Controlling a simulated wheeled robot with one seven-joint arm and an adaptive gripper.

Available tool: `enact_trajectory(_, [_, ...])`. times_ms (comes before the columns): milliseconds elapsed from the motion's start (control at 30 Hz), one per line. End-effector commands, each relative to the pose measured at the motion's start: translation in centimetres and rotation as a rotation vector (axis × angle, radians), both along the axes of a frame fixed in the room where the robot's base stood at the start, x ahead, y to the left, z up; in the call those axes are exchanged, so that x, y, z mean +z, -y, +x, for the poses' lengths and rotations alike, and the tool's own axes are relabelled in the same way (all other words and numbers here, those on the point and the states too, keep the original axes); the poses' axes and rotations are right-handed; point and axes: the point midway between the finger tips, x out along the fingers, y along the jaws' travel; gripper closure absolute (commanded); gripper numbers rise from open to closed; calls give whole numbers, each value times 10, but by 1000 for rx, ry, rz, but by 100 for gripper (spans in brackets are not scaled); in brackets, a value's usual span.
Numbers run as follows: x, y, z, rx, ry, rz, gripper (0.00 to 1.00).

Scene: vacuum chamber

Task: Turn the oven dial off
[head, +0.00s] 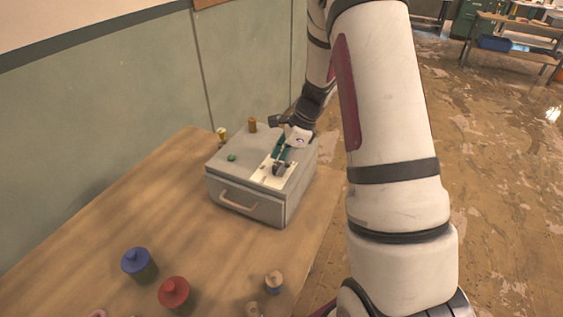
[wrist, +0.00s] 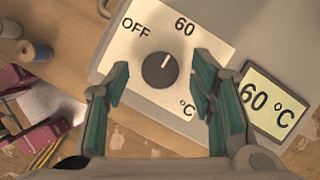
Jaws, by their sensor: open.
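The oven (head: 238,210) is a grey box with a front drawer handle, standing on the wooden table. Its round dark dial (wrist: 159,70) sits on a white plate (wrist: 120,55) marked OFF at the left and 60 at the top. The dial's white mark points up, slightly right, toward the 60. A display (wrist: 268,100) beside it reads 60 °C. My gripper (wrist: 160,86) is open, its green fingers on either side of the dial, with visible gaps in the picture. I cannot tell its height above the dial. In the head view my gripper (head: 283,160) is over the oven top and hides the dial.
Jars with a blue lid (head: 136,260) and a red lid (head: 174,291) stand on the table (head: 80,235) in front of the oven. Spools (head: 252,124) stand behind it. The wall (head: 110,110) is at the left. Maroon objects (wrist: 30,145) show at the wrist view's left.

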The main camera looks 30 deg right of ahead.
Motion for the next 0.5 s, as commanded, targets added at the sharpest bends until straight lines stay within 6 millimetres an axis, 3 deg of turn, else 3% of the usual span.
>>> enact_trajectory(400, [-7, -3, 2, 1, 1, -1, 50])
enact_trajectory(500, [-7, -3, 2, 1, 1, -1, 72])
